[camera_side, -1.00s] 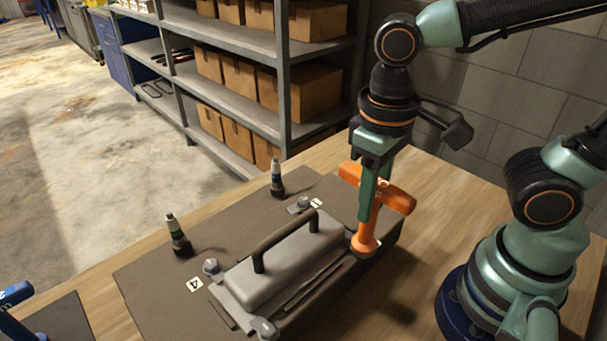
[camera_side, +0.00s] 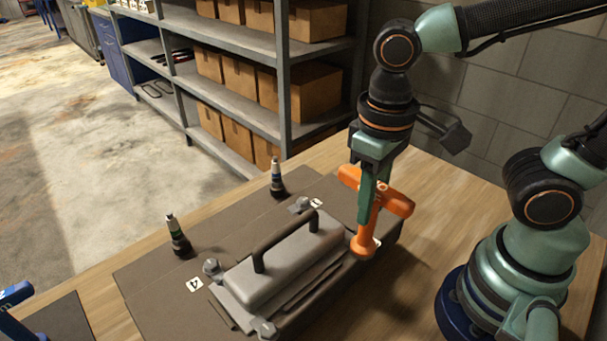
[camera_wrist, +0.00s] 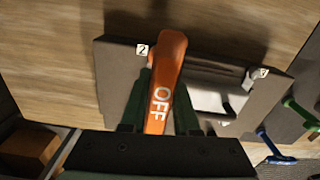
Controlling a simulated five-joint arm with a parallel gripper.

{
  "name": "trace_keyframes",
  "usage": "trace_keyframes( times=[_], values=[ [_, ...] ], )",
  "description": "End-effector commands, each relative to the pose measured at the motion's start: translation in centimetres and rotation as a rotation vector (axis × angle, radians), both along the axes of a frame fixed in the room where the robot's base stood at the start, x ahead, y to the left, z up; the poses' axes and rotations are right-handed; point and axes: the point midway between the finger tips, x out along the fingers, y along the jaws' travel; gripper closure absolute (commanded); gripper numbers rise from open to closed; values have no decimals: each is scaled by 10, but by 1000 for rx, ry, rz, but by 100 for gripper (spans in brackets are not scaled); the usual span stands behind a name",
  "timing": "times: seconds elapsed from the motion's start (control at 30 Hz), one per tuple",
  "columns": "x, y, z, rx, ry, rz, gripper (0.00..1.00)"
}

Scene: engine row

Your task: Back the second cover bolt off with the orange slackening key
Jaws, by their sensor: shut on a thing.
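My gripper (camera_side: 375,190) is shut on the orange key (camera_side: 366,232), which stands upright with its T-handle at the top. In the wrist view the key (camera_wrist: 162,90) shows the word OFF between the fingers (camera_wrist: 158,115). The key's round lower end is down at the right corner of the grey cover (camera_side: 285,262). It hides any bolt beneath it, so I cannot tell how it is seated. A tag reading 2 (camera_wrist: 142,50) lies beside the key. Other bolts show at the left corner (camera_side: 211,267), back corner (camera_side: 301,204) and front corner (camera_side: 264,328).
The cover has a raised dark handle (camera_side: 285,238). A blue-handled tool (camera_side: 15,296) is at the lower left; a green one (camera_wrist: 300,112) shows in the wrist view.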

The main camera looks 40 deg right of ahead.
Motion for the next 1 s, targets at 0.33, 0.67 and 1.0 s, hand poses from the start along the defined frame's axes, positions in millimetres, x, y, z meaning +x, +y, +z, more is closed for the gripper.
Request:
trace_keyframes(
  times=[0.33,0.67,1.0],
  values=[
    [0,0,-1,0,0,102,100],
    [-1,-1,-1,-1,3,495,100],
    [-2,-1,0,1,7,898,100]
  ],
)
